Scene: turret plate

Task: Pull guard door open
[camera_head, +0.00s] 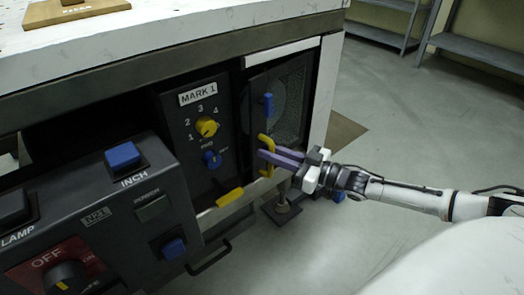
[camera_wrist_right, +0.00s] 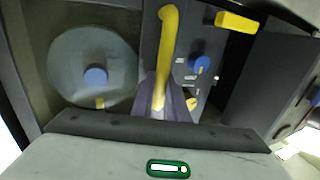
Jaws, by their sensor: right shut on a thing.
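The guard door (camera_head: 292,108) is a dark-framed panel with a see-through window on the right of the machine front. It looks shut or nearly shut; I cannot tell if there is a small gap. Its yellow bar handle (camera_head: 262,141) is on the door's left side. My right gripper (camera_head: 266,156) comes in from the right, with its purple fingers shut on the handle. In the right wrist view the handle (camera_wrist_right: 168,35) runs down between the fingers (camera_wrist_right: 165,105). A round disc (camera_wrist_right: 75,65) with a blue hub shows through the window. My left gripper is not in view.
Left of the door is the MARK 1 panel (camera_head: 185,150) with a yellow knob (camera_head: 206,127) and a blue knob (camera_head: 212,159). A control box (camera_head: 105,215) with buttons juts out at the front left. Open floor (camera_head: 330,245) lies to the right; shelves stand far back.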

